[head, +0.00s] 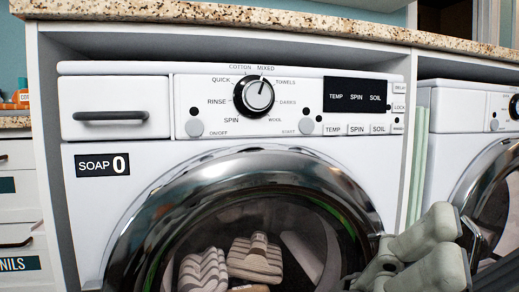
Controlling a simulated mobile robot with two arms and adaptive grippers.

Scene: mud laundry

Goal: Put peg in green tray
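No peg and no green tray can be made out in the head view. Pale jointed parts of my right arm or gripper (428,256) show at the lower right, in front of the washing machine door's right edge. The fingertips cannot be made out, so whether it is open or shut is unclear. My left gripper is not in view.
A white washing machine (145,165) with a round glass door (262,190) fills the middle. Pale ridged items (255,257) show through the glass. A second machine (468,110) stands at right. A speckled countertop (260,22) runs above. Drawers (18,205) and orange containers (20,97) are at left.

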